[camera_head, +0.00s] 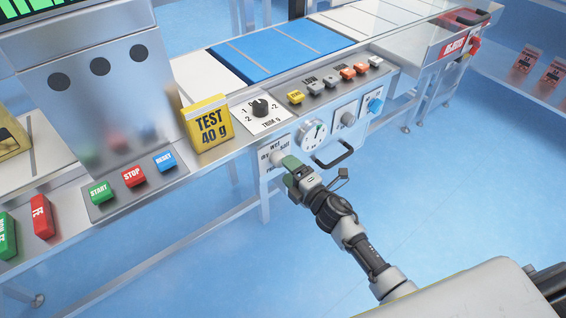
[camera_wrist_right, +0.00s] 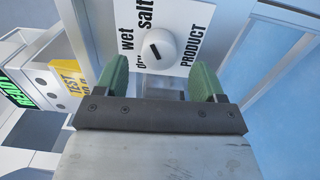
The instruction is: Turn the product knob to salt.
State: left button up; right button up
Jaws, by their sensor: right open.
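The product knob (camera_wrist_right: 165,42) is a white round knob with a short black mark. It sits on a white label plate (camera_wrist_right: 185,25) reading dry, wet, salt and PRODUCT in the right wrist view. The black mark slants; which word it points to is hard to tell. My right gripper (camera_wrist_right: 161,66) is open, its two green fingers on either side of the knob's line. Contact with the knob is not visible. In the head view my right gripper (camera_head: 289,164) is at the plate (camera_head: 268,158) on the machine's front and covers part of it. My left gripper is out of view.
A round white dial (camera_head: 312,134), a grey knob (camera_head: 348,118), a blue knob (camera_head: 375,105) and a black handle (camera_head: 335,156) are close by on the front. A yellow TEST 40 g block (camera_head: 208,124) stands above. The blue floor in front is open.

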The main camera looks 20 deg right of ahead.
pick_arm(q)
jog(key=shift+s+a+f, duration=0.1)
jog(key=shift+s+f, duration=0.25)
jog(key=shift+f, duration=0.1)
pick_arm(e)
jog(key=v, duration=0.6)
jog(key=shift+s+d, duration=0.2)
jog(key=shift+s, duration=0.2)
